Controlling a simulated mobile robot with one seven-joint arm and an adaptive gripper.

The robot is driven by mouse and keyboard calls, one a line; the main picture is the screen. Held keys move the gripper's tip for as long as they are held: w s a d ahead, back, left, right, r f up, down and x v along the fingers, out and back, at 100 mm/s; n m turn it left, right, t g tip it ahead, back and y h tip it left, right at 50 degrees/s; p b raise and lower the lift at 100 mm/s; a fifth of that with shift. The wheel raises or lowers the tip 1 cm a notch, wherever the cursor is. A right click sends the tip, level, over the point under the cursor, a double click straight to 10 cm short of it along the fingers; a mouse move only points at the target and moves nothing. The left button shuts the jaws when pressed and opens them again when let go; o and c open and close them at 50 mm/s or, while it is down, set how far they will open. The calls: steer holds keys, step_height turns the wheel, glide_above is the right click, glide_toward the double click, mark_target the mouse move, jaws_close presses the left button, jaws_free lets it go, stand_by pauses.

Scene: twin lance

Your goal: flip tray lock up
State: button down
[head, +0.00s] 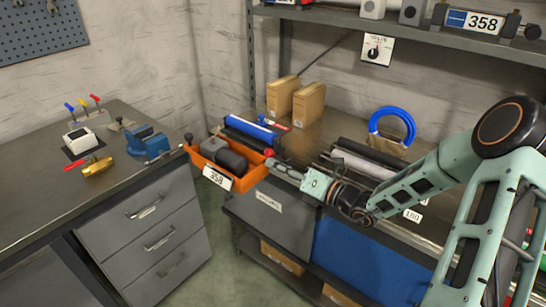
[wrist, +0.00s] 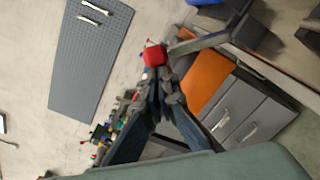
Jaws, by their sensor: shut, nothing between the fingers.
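The orange tray (head: 246,183) carries a label reading 358 and holds dark grey items. It also shows in the wrist view (wrist: 207,77), tilted by the camera angle. A red knob (head: 268,153) is at the tray's right back corner; I take it as the end of the tray lock. In the wrist view the red knob (wrist: 154,54) is right at the fingertips. My gripper (head: 274,164) is shut and empty, its tips close beside the knob; whether they touch I cannot tell. The lock's lever is mostly hidden by the fingers (wrist: 160,78).
A blue roll (head: 252,128) lies behind the tray. Cardboard boxes (head: 307,105) and a blue ring (head: 392,118) stand on the bench. A blue vise (head: 146,141) is on the left bench. Floor between benches is clear.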

mark_target(271, 150)
steer(key=r+m+p, duration=0.1)
steer(key=p, duration=0.1)
steer(key=w+d+r+m+p, duration=0.1)
steer(key=r+m+p, duration=0.1)
steer(key=p, duration=0.1)
steer(key=shift+w, duration=0.2)
steer(key=w+d+r+m+p, duration=0.1)
steer(key=w+d+m+p, duration=0.3)
steer(key=w+p, duration=0.1)
steer(key=shift+r+m+p, duration=0.3)
steer(key=shift+r+p, duration=0.1)
steer(key=shift+p, duration=0.3)
